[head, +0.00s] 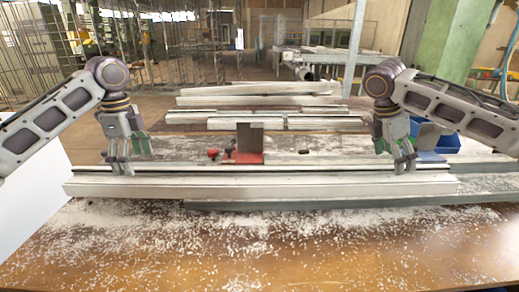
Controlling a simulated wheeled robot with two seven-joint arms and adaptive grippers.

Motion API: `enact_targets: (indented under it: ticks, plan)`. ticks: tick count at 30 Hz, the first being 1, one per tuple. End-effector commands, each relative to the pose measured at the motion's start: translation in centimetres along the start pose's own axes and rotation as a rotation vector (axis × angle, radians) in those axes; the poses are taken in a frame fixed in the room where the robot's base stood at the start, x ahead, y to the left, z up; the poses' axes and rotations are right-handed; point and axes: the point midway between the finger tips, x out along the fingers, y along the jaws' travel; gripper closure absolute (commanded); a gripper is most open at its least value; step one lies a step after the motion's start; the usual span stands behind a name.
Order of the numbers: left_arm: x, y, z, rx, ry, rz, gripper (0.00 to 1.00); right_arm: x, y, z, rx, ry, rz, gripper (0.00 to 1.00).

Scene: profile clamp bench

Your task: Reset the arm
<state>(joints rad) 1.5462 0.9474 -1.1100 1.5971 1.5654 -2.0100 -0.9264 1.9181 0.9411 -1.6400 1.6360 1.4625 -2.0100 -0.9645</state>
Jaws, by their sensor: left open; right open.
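My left gripper (119,169) is open and points down over the left part of a long white profile (260,188). My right gripper (404,168) is open and points down over the right part of the same profile. The fingertips of both overlap the profile's top edge in the picture; I cannot tell whether they touch it. The profile lies crosswise along the bench (200,258). A red clamp (249,158) with a grey upright plate (250,137) stands behind the middle of the profile.
A blue bin (447,142) stands at the back right, partly behind my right arm. More pale profiles (260,101) lie stacked farther back. White chips litter the bench front, which is otherwise clear. A grey rail (330,203) runs under the profile. A white panel (38,205) stands at the left.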

Motion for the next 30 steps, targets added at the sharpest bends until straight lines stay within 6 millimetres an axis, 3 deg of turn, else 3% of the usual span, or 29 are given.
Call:
enact_targets:
  ticks: [8, 30]
  plan:
    - [-1.8, 0.0, 0.0, 0.000, 0.000, 0.000, 0.16, -1.6, 0.0, 0.7, 0.000, 0.000, 0.000, 0.16]
    - [-9.7, 0.0, 0.0, 0.000, 0.000, 0.000, 0.16, -8.9, 0.0, 3.7, 0.000, 0.000, 0.000, 0.16]
